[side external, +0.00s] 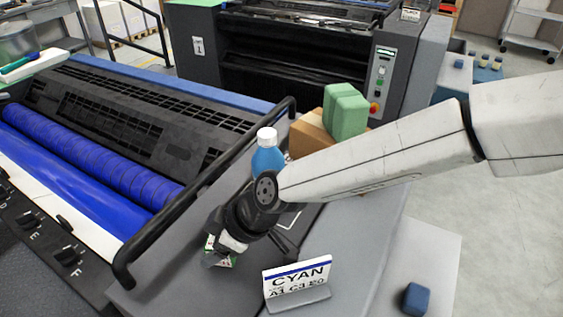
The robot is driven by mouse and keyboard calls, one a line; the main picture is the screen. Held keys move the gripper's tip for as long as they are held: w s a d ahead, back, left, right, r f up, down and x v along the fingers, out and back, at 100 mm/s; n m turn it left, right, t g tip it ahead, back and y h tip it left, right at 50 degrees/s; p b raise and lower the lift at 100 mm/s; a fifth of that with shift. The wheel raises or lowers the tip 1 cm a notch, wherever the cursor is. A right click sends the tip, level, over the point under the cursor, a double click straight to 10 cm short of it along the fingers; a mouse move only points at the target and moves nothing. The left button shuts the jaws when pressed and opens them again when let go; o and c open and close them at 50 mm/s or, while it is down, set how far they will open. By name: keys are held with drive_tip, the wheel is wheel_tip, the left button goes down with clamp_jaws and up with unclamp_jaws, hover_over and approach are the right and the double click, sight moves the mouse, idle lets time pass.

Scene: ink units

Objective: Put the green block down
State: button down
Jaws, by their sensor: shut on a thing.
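My gripper (222,256) points down over the grey ledge at the front of the machine. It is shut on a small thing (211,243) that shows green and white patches. The fingers hide most of it, so I cannot tell its full shape or whether it touches the ledge. Light green blocks (345,112), side by side, rest on top of a brown box (309,137) behind my arm.
A blue bottle with a white cap (267,156) stands just behind my gripper. A CYAN sign (297,280) stands in front on the right. A black rail (165,228) runs along the left. A dark blue block (416,299) lies at the lower right.

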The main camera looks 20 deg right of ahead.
drive_tip(key=shift+f, duration=0.15)
unclamp_jaws()
drive_tip(key=shift+v, duration=3.9)
drive_tip(key=shift+w, duration=0.1)
